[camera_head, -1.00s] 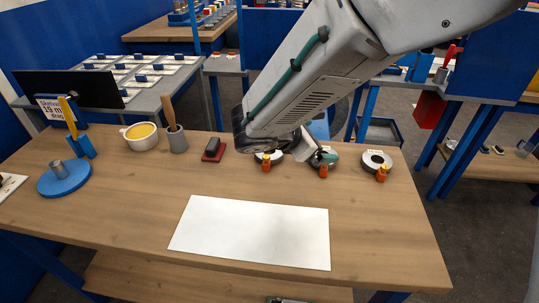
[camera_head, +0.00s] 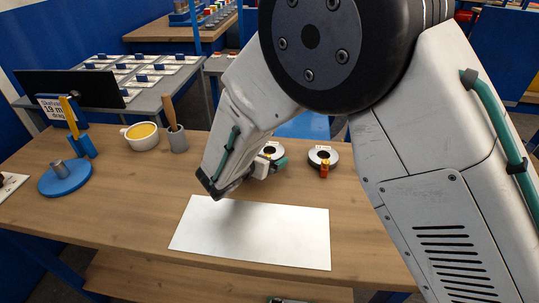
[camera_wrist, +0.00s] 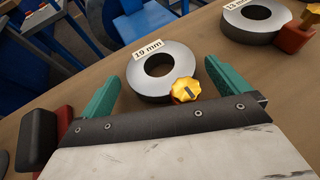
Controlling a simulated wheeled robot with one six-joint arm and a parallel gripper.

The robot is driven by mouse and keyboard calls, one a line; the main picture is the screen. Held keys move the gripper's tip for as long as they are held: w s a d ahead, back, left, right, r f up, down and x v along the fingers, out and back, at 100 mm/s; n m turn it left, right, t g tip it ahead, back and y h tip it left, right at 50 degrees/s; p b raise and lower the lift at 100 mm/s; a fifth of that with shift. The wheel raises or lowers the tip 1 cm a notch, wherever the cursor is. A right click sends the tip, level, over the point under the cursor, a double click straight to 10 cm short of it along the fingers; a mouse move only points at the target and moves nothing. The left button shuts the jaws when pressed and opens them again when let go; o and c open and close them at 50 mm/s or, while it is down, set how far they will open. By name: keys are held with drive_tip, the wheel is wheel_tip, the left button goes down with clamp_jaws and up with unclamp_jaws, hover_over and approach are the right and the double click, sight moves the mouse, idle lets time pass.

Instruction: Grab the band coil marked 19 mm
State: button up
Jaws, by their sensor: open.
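The band coil marked 19 mm (camera_wrist: 149,83) is a grey ring with a dark centre hole and a white label. It lies on the wooden bench in the wrist view, with a yellow knob at its near edge. In the head view this coil (camera_head: 271,150) shows partly behind my arm. My gripper (camera_wrist: 160,88) is open, its two green fingers apart. In the wrist view one finger appears at each side of the coil's near part. Whether they are level with it I cannot tell. In the head view my gripper (camera_head: 268,167) is partly hidden by my arm.
A second labelled coil (camera_wrist: 254,18) with a red and orange holder lies to the right. A black and red block (camera_wrist: 40,135) is close to the left finger. A white sheet (camera_head: 250,232) lies at the front of the bench. A sign (camera_head: 53,108) reads 19 mm.

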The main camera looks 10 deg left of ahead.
drive_tip(key=shift+w+d+f, duration=0.2)
drive_tip(key=shift+w, duration=0.25)
drive_tip(key=c, duration=1.3)
drive_tip(key=shift+o, duration=0.2)
drive_tip(key=shift+r, duration=0.15)
